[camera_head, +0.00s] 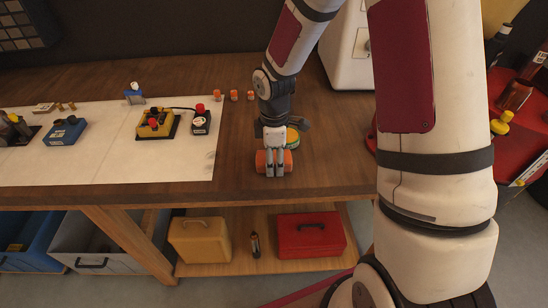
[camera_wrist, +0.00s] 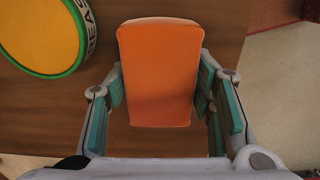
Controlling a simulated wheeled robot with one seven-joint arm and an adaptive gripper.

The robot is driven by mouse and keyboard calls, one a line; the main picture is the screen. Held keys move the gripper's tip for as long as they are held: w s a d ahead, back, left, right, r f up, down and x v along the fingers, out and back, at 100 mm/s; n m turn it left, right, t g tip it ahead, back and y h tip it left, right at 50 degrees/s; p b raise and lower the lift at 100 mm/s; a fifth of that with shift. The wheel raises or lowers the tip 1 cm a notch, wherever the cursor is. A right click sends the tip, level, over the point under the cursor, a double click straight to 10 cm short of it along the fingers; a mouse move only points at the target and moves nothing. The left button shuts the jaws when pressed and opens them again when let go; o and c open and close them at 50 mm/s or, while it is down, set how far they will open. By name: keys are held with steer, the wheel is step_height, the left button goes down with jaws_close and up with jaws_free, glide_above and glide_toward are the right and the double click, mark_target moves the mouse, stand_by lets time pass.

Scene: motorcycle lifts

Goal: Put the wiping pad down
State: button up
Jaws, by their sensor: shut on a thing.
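The wiping pad is an orange block (camera_head: 262,161), seen in the head view near the front edge of the wooden bench (camera_head: 318,172). My gripper (camera_head: 274,172) points down and is shut on it. In the wrist view the orange pad (camera_wrist: 158,75) lies between the two fingers of my gripper (camera_wrist: 160,95), with bench wood around it. I cannot tell whether the pad touches the bench or is held slightly above it.
A round yellow-and-green tin (camera_wrist: 42,32) stands just behind the pad. A white mat (camera_head: 90,160) with switch boxes lies to the left. Small orange-capped items (camera_head: 234,95) stand at the back. Bare wood is free to the right.

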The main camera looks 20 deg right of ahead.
steer(key=shift+s+f, duration=0.2)
steer(key=shift+f, duration=0.35)
steer(key=shift+c, duration=0.5)
steer(key=o, duration=1.4)
steer(key=shift+w+f, duration=0.15)
step_height(320, 180, up, 13)
steer(key=shift+s+r+m+t, duration=0.9)
steer(key=shift+s+r+m, duration=1.7)
steer(key=shift+s, duration=0.85)
steer(key=shift+s+r+m+t, duration=0.9)
steer(key=shift+s+r+m, duration=1.3)
steer(key=shift+s+r, duration=1.1)
steer(key=shift+s+r+m+t, duration=0.9)
steer(key=shift+s+r+m, duration=1.6)
steer(key=shift+s, duration=1.15)
